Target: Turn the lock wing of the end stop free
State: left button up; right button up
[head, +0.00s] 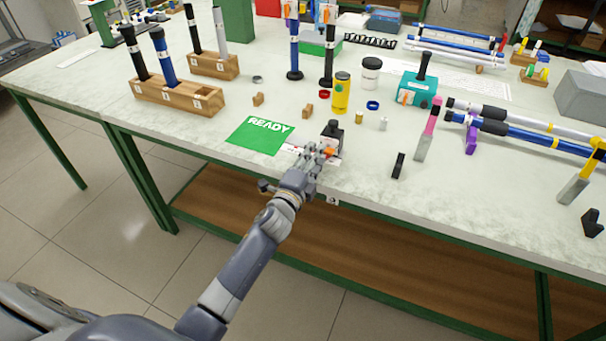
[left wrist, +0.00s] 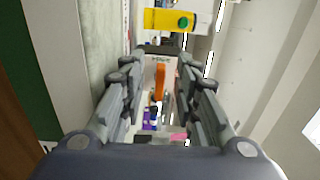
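The end stop (head: 333,131) is a small dark block near the front edge of the bench, just right of the green READY mat. Its orange lock wing (head: 330,152) faces my left gripper (head: 321,154). In the left wrist view the orange wing (left wrist: 159,82) stands lengthwise between the two spread fingers of my left gripper (left wrist: 161,68), with a gap visible on both sides. The fingers partly hide the end stop's lower part in the head view. My right gripper is in neither view.
The green READY mat (head: 259,135) lies left of the end stop. A yellow cylinder (head: 341,93) and small rings stand behind it. A small black upright piece (head: 398,166) stands to the right. A wooden rod block (head: 178,98) is at left.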

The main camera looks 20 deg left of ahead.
pick_arm(q)
jog(key=s, duration=1)
jog(key=shift+a, duration=0.15)
jog(key=shift+w, duration=0.1)
jog(key=s+f+n+g, duration=0.3)
jog(key=s+f, duration=0.2)
jog(key=f, duration=0.6)
jog(key=s+f+n+g, duration=0.25)
jog(key=s+f, duration=0.25)
jog(key=f, duration=0.7)
jog(key=s+f+n+g, duration=0.3)
jog(key=s+f, duration=0.2)
jog(key=f, duration=0.6)
jog(key=s+f+n+g, duration=0.2)
jog(key=s+f, duration=0.4)
jog(key=s, duration=0.5)
jog(key=s+a+f+n+g+p, duration=0.1)
jog(key=s+f+n+g, duration=0.2)
jog(key=s+f, duration=0.3)
jog(key=s+f+n+g, duration=0.2)
jog(key=s+f, duration=0.3)
jog(key=s, duration=1.1)
jog(key=shift+s+a+f+g+y, duration=0.15)
jog(key=shift+s+f+g+y, duration=0.2)
jog(key=shift+g, duration=0.4)
